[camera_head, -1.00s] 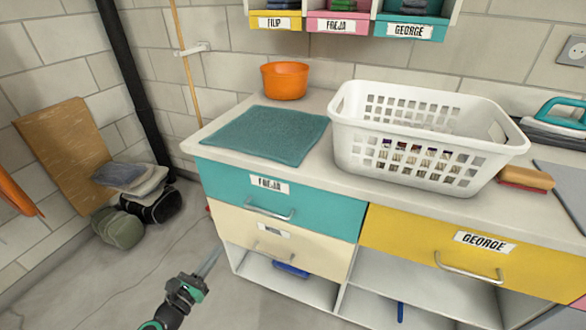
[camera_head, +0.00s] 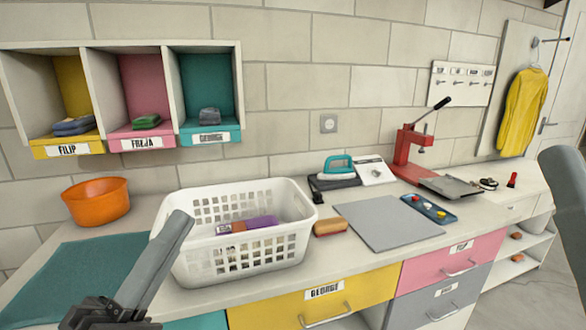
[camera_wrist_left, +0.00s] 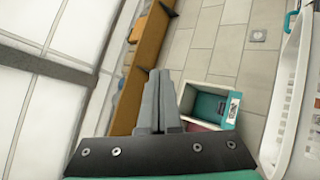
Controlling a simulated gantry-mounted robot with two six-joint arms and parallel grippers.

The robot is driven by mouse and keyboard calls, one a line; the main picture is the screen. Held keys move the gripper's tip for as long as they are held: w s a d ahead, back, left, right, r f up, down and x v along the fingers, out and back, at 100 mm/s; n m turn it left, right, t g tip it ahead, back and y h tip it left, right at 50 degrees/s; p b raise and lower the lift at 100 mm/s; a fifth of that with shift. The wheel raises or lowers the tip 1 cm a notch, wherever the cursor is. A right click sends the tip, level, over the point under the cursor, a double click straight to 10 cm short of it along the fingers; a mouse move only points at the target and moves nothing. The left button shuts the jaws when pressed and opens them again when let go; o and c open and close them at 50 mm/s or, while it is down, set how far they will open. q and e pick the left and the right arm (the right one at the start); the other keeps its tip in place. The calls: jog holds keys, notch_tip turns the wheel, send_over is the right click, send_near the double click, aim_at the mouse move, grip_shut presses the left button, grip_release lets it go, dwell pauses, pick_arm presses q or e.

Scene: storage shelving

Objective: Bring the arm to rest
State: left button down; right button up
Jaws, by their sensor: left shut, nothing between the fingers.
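My left gripper (camera_head: 182,222) reaches up from the lower left in the head view, in front of the white laundry basket's left end. Its grey fingers are shut with nothing between them. In the left wrist view the shut fingertips (camera_wrist_left: 159,76) point up the picture, and the basket (camera_wrist_left: 294,95) is at the right edge. A grey part at the right edge of the head view looks like part of my right arm or gripper. Its jaws cannot be made out.
The white basket (camera_head: 290,245) holds a purple item and stands on the counter. A teal towel (camera_head: 75,275) and orange bowl (camera_head: 97,202) lie left of it. A grey board (camera_head: 388,222), an iron (camera_head: 336,168) and a red press (camera_head: 408,150) are to the right. Wall cubbies (camera_head: 240,75) hang above.

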pick_arm(q)
jog(key=s+d+r+m+t+y, duration=0.1)
jog(key=s+r+m+t, duration=0.1)
jog(key=s+r+m, duration=0.3)
jog(key=s+r+m+t, duration=0.1)
jog(key=s+r+m, duration=0.15)
jog(key=r, duration=0.45)
jog(key=a+m+t+y, duration=0.25)
jog(key=a+y, duration=0.25)
jog(key=y, duration=0.4)
notch_tip(320, 180, up, 37)
jog(key=m+p, duration=0.2)
jog(key=p, duration=3.6)
jog(key=shift+s+d+g+h, duration=0.2)
jog(key=shift+g+h, duration=0.2)
jog(key=shift+g, duration=0.05)
pick_arm(e)
notch_tip(320, 180, up, 39)
